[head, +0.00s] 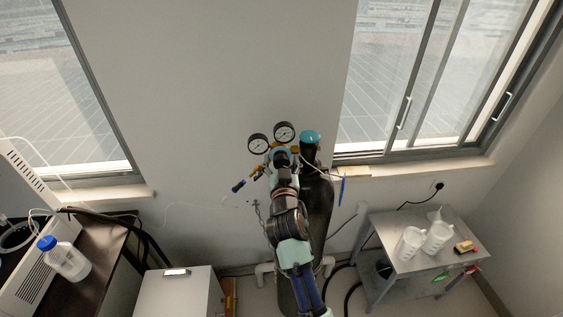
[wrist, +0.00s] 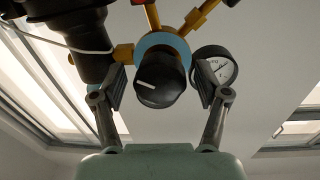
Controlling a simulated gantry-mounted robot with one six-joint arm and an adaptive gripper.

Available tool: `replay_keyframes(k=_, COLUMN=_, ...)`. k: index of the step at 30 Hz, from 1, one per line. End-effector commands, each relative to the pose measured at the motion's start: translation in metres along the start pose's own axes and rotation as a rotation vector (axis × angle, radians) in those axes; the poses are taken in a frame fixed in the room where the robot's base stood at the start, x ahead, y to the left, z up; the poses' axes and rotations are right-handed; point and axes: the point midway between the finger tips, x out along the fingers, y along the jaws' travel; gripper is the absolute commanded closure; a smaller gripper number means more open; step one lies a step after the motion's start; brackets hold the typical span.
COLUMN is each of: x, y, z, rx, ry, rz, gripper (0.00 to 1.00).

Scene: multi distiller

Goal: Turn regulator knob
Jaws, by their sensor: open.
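The regulator knob (wrist: 160,82) is black with a white mark and sits in front of a light-blue ring on the brass regulator body (wrist: 124,52). In the wrist view my gripper (wrist: 160,92) is open, with one finger on each side of the knob. The left finger is a little apart from it; the right finger also shows a gap. In the head view my gripper (head: 281,158) is at the regulator, and my arm hides the knob. Two round gauges (head: 258,143) (head: 284,132) stand above the regulator; one gauge (wrist: 215,68) shows behind the right finger in the wrist view.
A black gas cylinder (head: 318,200) with a teal-capped top (head: 310,137) stands right beside my arm. A metal side table (head: 400,262) with white jugs (head: 438,237) is at right. A white cabinet (head: 180,294) is at lower left. A thin white cable (wrist: 60,42) crosses near the regulator.

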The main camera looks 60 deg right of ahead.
Motion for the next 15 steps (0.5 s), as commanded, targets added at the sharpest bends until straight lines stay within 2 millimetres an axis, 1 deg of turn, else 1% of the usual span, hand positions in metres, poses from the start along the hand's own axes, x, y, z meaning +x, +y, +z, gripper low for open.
replay_keyframes(k=3, x=-0.0003, y=-0.0001, z=-0.0001, rx=0.0, ry=0.0, rz=0.0, gripper=0.26)
replay_keyframes(k=5, x=-0.0004, y=-0.0002, z=-0.0001, rx=0.0, ry=0.0, rz=0.0, gripper=0.36)
replay_keyframes(k=12, x=-0.0006, y=-0.0003, z=-0.0002, rx=0.0, ry=0.0, rz=0.0, gripper=0.76)
replay_keyframes(k=14, x=-0.0006, y=-0.0003, z=-0.0002, rx=0.0, ry=0.0, rz=0.0, gripper=0.86)
replay_keyframes(k=15, x=-0.0006, y=-0.0003, z=-0.0002, rx=0.0, ry=0.0, rz=0.0, gripper=0.87)
